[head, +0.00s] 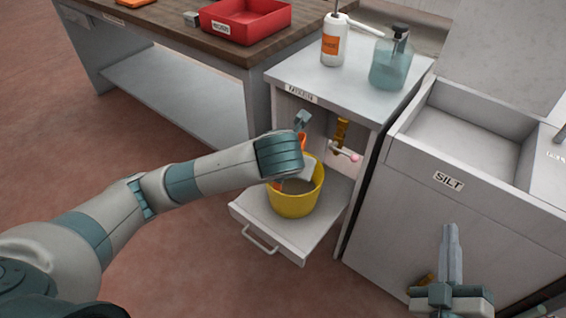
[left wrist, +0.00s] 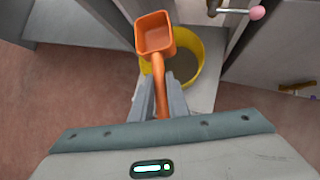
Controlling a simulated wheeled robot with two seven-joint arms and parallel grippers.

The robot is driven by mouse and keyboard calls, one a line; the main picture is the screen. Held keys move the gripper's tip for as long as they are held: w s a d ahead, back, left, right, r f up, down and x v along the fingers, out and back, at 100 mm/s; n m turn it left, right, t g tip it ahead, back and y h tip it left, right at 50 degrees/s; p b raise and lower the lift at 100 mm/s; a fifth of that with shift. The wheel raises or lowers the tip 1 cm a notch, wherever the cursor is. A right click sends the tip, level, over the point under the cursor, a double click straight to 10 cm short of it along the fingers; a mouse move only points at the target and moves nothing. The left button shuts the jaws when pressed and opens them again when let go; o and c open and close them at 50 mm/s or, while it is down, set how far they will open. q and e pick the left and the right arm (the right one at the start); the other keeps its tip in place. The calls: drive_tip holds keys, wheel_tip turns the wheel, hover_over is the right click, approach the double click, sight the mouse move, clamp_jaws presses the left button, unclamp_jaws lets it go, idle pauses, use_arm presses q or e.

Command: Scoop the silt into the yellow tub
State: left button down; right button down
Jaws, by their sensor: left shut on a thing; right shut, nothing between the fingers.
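The yellow tub (head: 292,204) stands on a pulled-out shelf of the cabinet, partly hidden by my left arm. In the left wrist view the tub (left wrist: 197,68) has grey-brown matter inside. My left gripper (left wrist: 158,88) is shut on the handle of an orange scoop (left wrist: 155,35). The scoop's bowl looks empty and overlaps the tub's left rim in that view; I cannot tell if they touch. My right gripper (head: 452,240) is shut and empty, in front of the cabinet labelled SILT (head: 448,181).
The SILT cabinet has a pale recessed basin (head: 465,130) on top. A white bottle (head: 335,42) and a teal jar (head: 390,65) stand on the middle cabinet. A red tray (head: 275,22) lies on the wooden bench. The drawer handle (head: 260,240) juts out in front.

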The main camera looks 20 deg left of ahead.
use_arm(q)
drive_tip(key=shift+r, duration=0.15)
idle(0.5)
drive_tip(key=shift+w+r+p, duration=0.1)
drive_tip(key=shift+r+p, duration=0.15)
drive_tip(key=shift+p, duration=0.05)
drive_tip(key=w+a+r+m+h+p, duration=0.1)
drive_tip(key=r+p, duration=0.3)
drive_tip(key=r, duration=1)
drive_tip(key=w+a+r+m+h+p, duration=0.1)
drive_tip(key=w+r+p, duration=0.3)
drive_tip(key=r, duration=1)
drive_tip(key=shift+a+r+m+p, duration=0.3)
drive_tip(key=shift+a+m+p, duration=0.4)
drive_tip(key=shift+m, duration=0.1)
